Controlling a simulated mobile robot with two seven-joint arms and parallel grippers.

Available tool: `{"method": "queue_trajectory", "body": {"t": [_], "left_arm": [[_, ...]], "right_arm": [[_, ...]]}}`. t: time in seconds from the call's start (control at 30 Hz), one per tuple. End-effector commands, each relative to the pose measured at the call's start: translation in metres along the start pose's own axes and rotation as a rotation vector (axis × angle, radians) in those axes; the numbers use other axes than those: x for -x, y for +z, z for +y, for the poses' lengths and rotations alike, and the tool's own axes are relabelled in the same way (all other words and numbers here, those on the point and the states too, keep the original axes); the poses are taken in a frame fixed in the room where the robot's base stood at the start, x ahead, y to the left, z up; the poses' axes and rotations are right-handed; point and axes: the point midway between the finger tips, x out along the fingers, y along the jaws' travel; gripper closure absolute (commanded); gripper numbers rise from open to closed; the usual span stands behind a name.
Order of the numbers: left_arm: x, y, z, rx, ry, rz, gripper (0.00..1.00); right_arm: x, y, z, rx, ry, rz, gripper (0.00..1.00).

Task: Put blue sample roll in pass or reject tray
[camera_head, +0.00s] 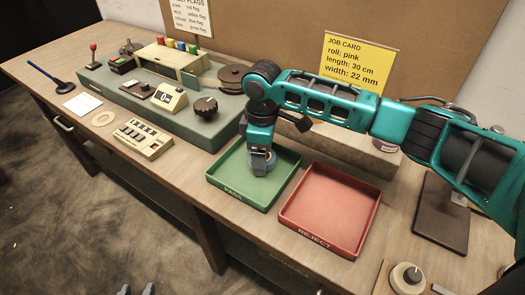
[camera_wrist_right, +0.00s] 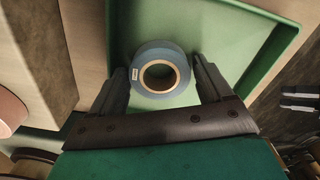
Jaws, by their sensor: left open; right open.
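The blue sample roll (camera_wrist_right: 143,57), with a tan core, lies flat on the floor of the green pass tray (camera_head: 231,190); the head view shows it partly hidden under my right gripper (camera_head: 261,158). In the right wrist view, the right gripper (camera_wrist_right: 164,76) is open, with one finger on each side of the roll. Small gaps seem to show beside it, but I cannot tell whether either finger touches. The red reject tray (camera_head: 330,212) is empty. My left gripper (camera_head: 137,290) is open and empty, with only its tips showing at the head view's bottom edge.
The green-grey winding machine (camera_head: 200,122) stands left of the trays, with a keypad (camera_head: 143,139) in front. A yellow job card (camera_head: 358,66) hangs behind, reading pink, 30 cm, 22 mm. A dark stand (camera_head: 432,225) is at right. My right arm spans above the back of the red tray.

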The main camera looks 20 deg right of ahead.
Motion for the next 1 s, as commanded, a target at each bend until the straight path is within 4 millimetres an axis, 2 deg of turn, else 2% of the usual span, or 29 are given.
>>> {"method": "queue_trajectory", "body": {"t": [0.17, 0.6, 0.8, 1.0], "left_arm": [[0.002, 0.001, 0.0, 0.001, 0.0, -0.005, 0.57], [0.009, -0.007, 0.0, 0.001, 0.0, -0.007, 0.57], [0.01, -0.008, 0.0, 0.001, 0.0, -0.007, 0.57], [0.01, -0.009, 0.0, 0.001, 0.0, -0.006, 0.57]], "right_arm": [[0.014, 0.0, 0.001, -0.001, 0.001, 0.001, 0.21], [0.103, -0.001, 0.001, 0.0, 0.002, 0.003, 0.21], [0.121, 0.0, 0.0, -0.001, 0.0, 0.001, 0.21], [0.123, 0.0, 0.0, -0.001, 0.0, 0.001, 0.21]]}}
